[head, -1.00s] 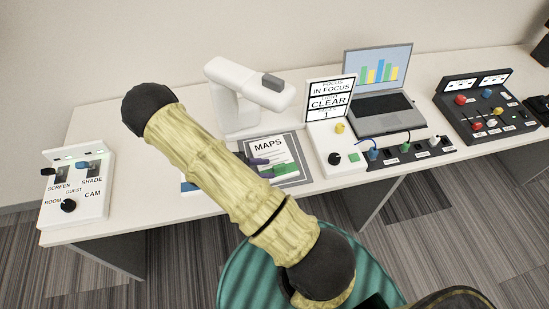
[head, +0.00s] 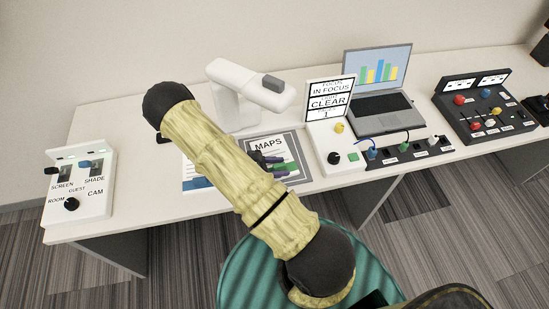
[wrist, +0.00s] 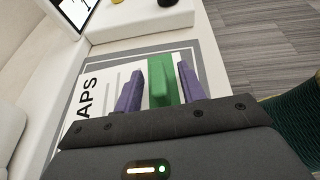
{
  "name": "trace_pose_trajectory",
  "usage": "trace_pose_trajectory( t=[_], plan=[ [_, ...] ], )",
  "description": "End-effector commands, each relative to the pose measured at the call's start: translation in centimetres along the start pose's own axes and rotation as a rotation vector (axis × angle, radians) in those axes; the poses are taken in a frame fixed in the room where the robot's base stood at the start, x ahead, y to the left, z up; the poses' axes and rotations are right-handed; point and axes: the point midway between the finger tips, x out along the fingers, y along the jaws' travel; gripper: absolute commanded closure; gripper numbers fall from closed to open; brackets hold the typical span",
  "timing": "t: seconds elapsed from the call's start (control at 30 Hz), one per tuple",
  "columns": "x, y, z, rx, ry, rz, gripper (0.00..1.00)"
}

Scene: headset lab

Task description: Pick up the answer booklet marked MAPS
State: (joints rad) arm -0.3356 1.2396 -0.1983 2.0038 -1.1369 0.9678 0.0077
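The booklet marked MAPS (head: 268,143) lies on a grey mat (head: 304,172) near the table's front edge. In the wrist view it shows as a white page (wrist: 105,88) with the letters "APS"; the M is hidden. A raised-looking green part (wrist: 162,82) stands on the booklet's area. My gripper (wrist: 159,88) has two purple fingers apart, one on each side of this green part. I cannot tell whether they touch it. In the head view my gripper (head: 270,163) is low over the booklet, partly hidden by my arm.
A white document camera (head: 238,95) stands behind the mat. A white control box with a CLEAR sign (head: 330,101) stands close to its right. Another blue-and-white sheet (head: 194,174) lies at left, partly behind my arm. A switch box (head: 80,190) stands far left.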

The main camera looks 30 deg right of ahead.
Motion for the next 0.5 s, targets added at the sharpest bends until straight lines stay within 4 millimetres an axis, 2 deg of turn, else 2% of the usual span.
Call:
trace_pose_trajectory(
  t=[0.2, 0.27, 0.4, 0.5],
  plan=[
    [-0.04, 0.01, 0.0, 0.0, 0.0, 0.001, 0.6],
    [-0.05, 0.01, 0.0, 0.0, 0.0, 0.001, 0.7],
    [-0.08, 0.01, -0.02, -0.001, 0.0, 0.001, 0.97],
    [-0.1, 0.02, 0.0, 0.0, 0.0, 0.002, 1.0]
  ],
)
